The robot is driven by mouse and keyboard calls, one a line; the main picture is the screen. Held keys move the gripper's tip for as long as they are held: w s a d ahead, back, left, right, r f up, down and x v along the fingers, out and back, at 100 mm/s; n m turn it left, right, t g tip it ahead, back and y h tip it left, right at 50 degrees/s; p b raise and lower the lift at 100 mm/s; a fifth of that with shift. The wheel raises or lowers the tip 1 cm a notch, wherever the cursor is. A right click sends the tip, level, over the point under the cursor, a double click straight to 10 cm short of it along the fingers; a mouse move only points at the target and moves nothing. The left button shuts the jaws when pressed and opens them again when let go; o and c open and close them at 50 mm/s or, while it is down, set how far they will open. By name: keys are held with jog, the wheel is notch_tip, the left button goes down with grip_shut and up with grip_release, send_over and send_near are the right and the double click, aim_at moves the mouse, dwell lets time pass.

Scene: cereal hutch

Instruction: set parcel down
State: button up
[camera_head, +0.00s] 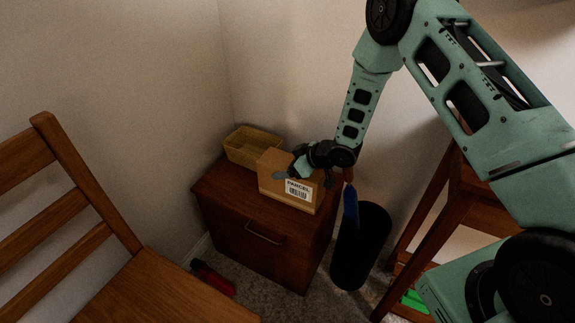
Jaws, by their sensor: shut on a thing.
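The parcel (271,185) is a small brown cardboard box with a white label reading PARCEL and a barcode. It is at the front right of the top of a dark reddish wooden cabinet (224,191). My gripper (296,173) is shut on the parcel from above, with a finger across its front face. The parcel looks upright. I cannot tell whether its underside touches the cabinet top. The gripper hides part of the parcel's top and right side.
A yellow basket (252,147) stands behind the parcel on the cabinet, close to it. A dark cylindrical bin (362,245) stands right of the cabinet. A wooden chair (130,285) is at left front. A red object (214,279) lies on the carpet. A wooden shelf stands at right.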

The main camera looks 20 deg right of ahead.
jog(key=shift+f, duration=0.2)
jog(key=o, duration=2)
jog(key=shift+o, duration=0.2)
notch_tip(320, 180, up, 10)
jog(key=shift+f+p, duration=0.2)
jog(key=shift+p, duration=0.75)
jog(key=shift+a+r, duration=0.15)
jog(key=shift+r, duration=0.35)
jog(key=s+a+r+m+g+h, duration=0.1)
jog(key=s+a+r+g+h, duration=0.15)
jog(key=s+r, duration=0.6)
jog(key=s+a+r+g+h, duration=0.25)
jog(key=s+a+r, duration=0.2)
jog(key=s, duration=0.75)
jog(key=s+d+r+g+h, duration=0.1)
jog(key=s+r, duration=0.1)
jog(key=s, duration=0.7)
jog(key=s+d+r+g+h, duration=0.1)
jog(key=s+r, duration=0.1)
jog(key=s, duration=0.7)
notch_tip(320, 180, up, 18)
jog(key=p, duration=1.8)
jog(key=shift+w, duration=0.2)
